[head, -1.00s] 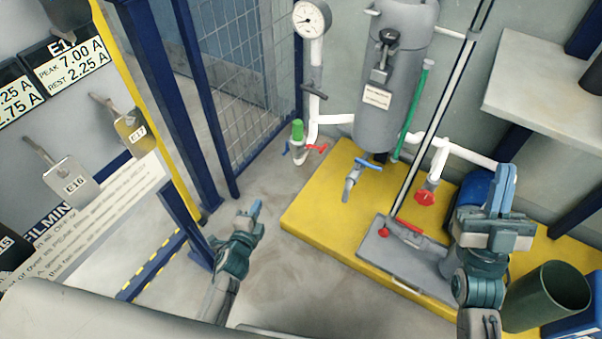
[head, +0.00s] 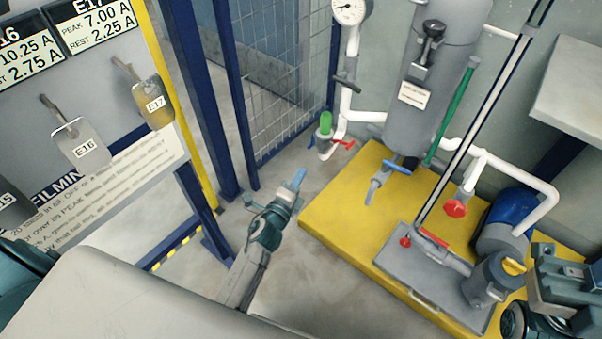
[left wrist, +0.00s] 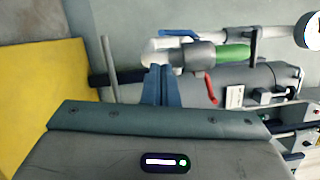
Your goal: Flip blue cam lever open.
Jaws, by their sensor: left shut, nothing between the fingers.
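The blue cam lever (head: 311,141) is a small blue handle on the left side of a coupling on the white pipe; it also shows in the left wrist view (left wrist: 180,33). The coupling bears a green plug (head: 326,122) and a red lever (head: 344,145) on its other side. My left gripper (head: 298,180) is shut and empty, with its blue fingertips apart from the coupling. In the left wrist view its fingers (left wrist: 162,80) overlap the pipe below the blue lever. My right gripper (head: 565,275) is at the right edge, partly cut off; its jaws are unclear.
A grey tank (head: 425,80) with a blue-handled outlet valve (head: 395,166) stands over a yellow platform (head: 340,225). A pump on a grey base (head: 440,275) stands near the right gripper. A blue mesh fence (head: 280,90) rises behind the left gripper.

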